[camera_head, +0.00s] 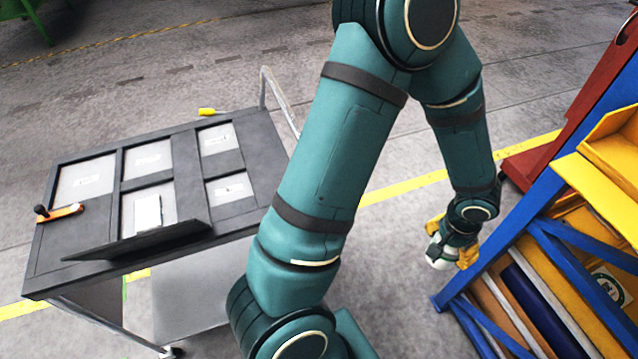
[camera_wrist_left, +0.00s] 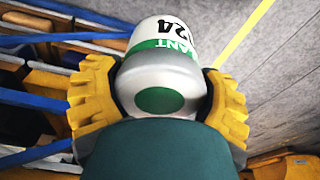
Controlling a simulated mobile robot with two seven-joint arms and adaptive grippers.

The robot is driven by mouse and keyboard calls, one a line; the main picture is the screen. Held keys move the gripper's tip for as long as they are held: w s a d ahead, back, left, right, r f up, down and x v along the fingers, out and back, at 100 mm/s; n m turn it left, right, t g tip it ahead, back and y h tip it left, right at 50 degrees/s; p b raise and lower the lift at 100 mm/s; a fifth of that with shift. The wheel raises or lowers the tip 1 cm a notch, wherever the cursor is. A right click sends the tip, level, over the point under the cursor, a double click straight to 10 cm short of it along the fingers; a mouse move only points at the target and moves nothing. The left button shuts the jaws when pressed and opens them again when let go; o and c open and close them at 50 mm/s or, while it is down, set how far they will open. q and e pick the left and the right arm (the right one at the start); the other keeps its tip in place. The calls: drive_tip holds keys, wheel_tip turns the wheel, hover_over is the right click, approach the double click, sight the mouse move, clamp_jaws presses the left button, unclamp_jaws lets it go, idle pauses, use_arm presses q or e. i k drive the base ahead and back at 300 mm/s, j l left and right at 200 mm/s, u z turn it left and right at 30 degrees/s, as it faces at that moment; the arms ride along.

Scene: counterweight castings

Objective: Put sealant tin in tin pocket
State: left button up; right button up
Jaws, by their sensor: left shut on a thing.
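The sealant tin (camera_wrist_left: 165,75) is silver and white with a green band and black print, and a green dot on its near end. My left gripper (camera_wrist_left: 158,100) is shut on it, with a yellow ribbed finger on each side. In the head view the left gripper (camera_head: 452,248) is low beside the blue rack, and the tin (camera_head: 438,257) shows as a small pale end. The dark cart (camera_head: 112,161) at left has several light-floored pockets with labels too small to read, so I cannot tell which is the tin pocket. My right gripper is not in view.
A blue rack (camera_head: 555,250) with yellow bins (camera_head: 615,150) stands at right, close to the gripper. On the cart are a raised dark flap (camera_head: 140,241), an orange-handled item (camera_head: 60,213) and a yellow piece (camera_head: 207,111). Open floor (camera_head: 400,225) lies between cart and rack.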

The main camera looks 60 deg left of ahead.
sight(229, 189)
drive_tip(key=l+u, duration=0.25)
drive_tip(key=u, duration=0.2)
drive_tip(key=l+u, duration=0.25)
drive_tip(key=u, duration=0.2)
drive_tip(key=l+u, duration=0.3)
drive_tip(key=u, duration=0.2)
drive_tip(key=l+u, duration=0.25)
drive_tip(key=u, duration=0.2)
drive_tip(key=i+j+u, duration=0.2)
drive_tip(key=i, duration=0.3)
drive_tip(key=i+u, duration=0.2)
drive_tip(key=i, duration=0.25)
